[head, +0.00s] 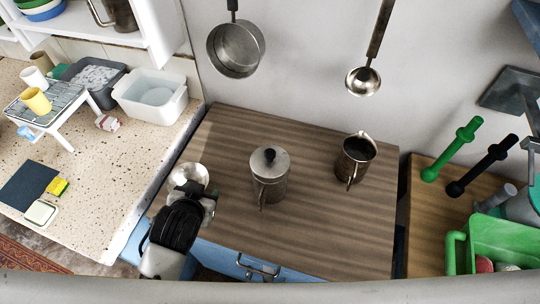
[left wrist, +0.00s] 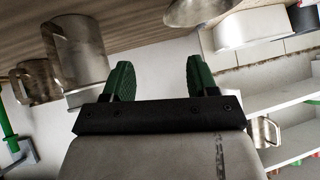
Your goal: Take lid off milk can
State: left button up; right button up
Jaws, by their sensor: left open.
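A grey metal can (head: 270,184) stands upright on the wooden worktop. Its flat metal lid (head: 258,161) with a black knob (head: 270,154) sits on top. The can also shows, upside down, at the upper left of the left wrist view (left wrist: 80,48). My left gripper (head: 193,192) is left of the can, near the worktop's left edge and apart from the can. In the left wrist view its two green fingers (left wrist: 160,72) are spread, with nothing between them. My right gripper is not in view.
An open metal jug (head: 356,161) stands right of the can. A shiny round metal dish (head: 188,174) lies just beyond my left gripper. A pan (head: 236,50) and a ladle (head: 363,81) hang above. The wooden worktop (head: 310,235) is clear in front of the can.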

pick_arm(q)
jog(key=w+d+r+m+t+h, duration=0.55)
jog(key=d+r, duration=0.25)
jog(key=r, duration=0.4)
jog(key=w+d+r+m+t+h, duration=0.4)
jog(key=d+r+m+h, duration=0.15)
jog(key=d+r, duration=0.45)
jog(key=s+d+r+m+g+h, duration=0.35)
jog(key=d+m+g+h, duration=0.2)
jog(key=m+g, duration=0.4)
jog(key=s+d+r+m+g+h, duration=0.2)
jog(key=s+d+m+g+h, duration=0.35)
jog(key=m+g, duration=0.45)
jog(key=m+y+p, duration=0.2)
jog(key=m+y, duration=0.7)
jog(key=y, duration=1.3)
send_over(270, 152)
notch_tip(270, 152, down, 13)
jog(key=shift+w+d+r, duration=0.1)
jog(key=shift+d+r, duration=0.05)
notch_tip(270, 152, down, 5)
jog(key=shift+r+p, duration=0.2)
jog(key=shift+p, duration=0.2)
notch_tip(270, 152, down, 5)
jog(key=p, duration=0.3)
jog(key=shift+r, duration=0.15)
jog(key=shift+a+f, duration=0.2)
jog(key=shift+f, duration=0.2)
jog(key=shift+r, duration=0.1)
jog(key=c, duration=1)
